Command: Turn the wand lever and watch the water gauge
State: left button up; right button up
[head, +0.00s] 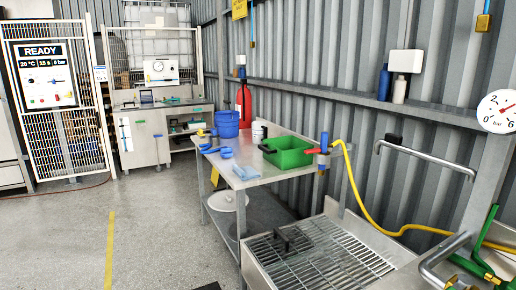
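The round white water gauge (497,112) hangs on the wall at the far right, partly cut by the picture's edge. It is marked "bar", with 0 and 6 legible, and its red needle points right and slightly up. A red lever (312,151) sits on a blue and brown fitting (323,160) at the table's right end, where a yellow hose (374,215) starts. A green lever-like part (486,232) stands at the lower right, near the hose's other end. I cannot tell which one is the wand lever. Neither gripper can be made out.
A wire grate (320,258) with metal handrails (430,160) fills the lower right. A screen reading READY (42,75) stands at left. The left floor is clear.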

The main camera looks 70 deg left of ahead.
aim_at(307, 152)
jog(key=u, duration=1.75)
jog(key=z, duration=0.45)
